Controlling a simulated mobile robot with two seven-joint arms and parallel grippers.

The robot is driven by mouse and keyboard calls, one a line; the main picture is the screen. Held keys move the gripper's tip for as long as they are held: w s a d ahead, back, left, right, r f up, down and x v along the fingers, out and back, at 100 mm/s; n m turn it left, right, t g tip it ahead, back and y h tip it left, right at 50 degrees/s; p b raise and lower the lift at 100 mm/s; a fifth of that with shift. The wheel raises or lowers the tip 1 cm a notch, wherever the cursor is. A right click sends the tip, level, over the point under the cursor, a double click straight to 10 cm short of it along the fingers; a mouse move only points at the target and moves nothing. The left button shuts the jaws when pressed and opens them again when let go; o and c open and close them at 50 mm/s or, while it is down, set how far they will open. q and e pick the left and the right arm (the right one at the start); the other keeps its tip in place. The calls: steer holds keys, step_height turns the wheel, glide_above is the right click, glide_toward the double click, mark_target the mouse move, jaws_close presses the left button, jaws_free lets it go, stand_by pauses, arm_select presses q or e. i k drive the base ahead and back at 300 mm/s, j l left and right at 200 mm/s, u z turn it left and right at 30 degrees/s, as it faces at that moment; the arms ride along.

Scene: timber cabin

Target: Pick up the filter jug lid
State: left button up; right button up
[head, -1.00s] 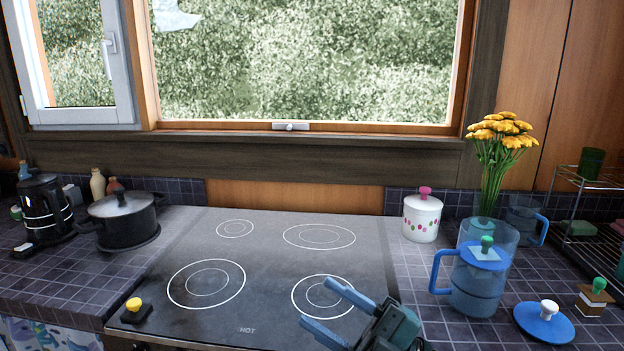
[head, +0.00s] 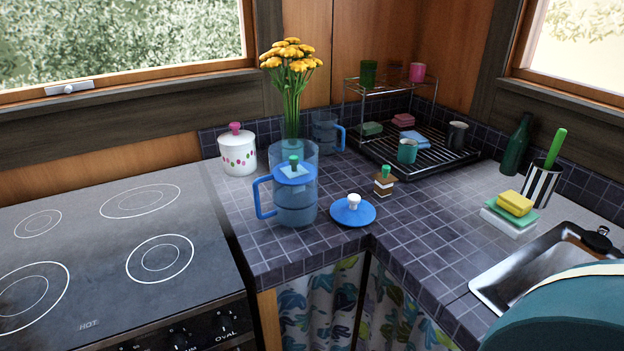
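A round blue lid with a white knob (head: 350,215) lies flat on the tiled counter, near its front inner corner. Just left of it stands a clear jug with a blue handle (head: 295,207). Neither of my grippers is in the head view.
Yellow flowers (head: 291,60) and a second blue-handled jug (head: 325,133) stand behind the front jug. A wire rack (head: 430,160) and sink (head: 520,265) lie further right.

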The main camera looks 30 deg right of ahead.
mark_target(352, 211)
steer(key=z, duration=1.25)
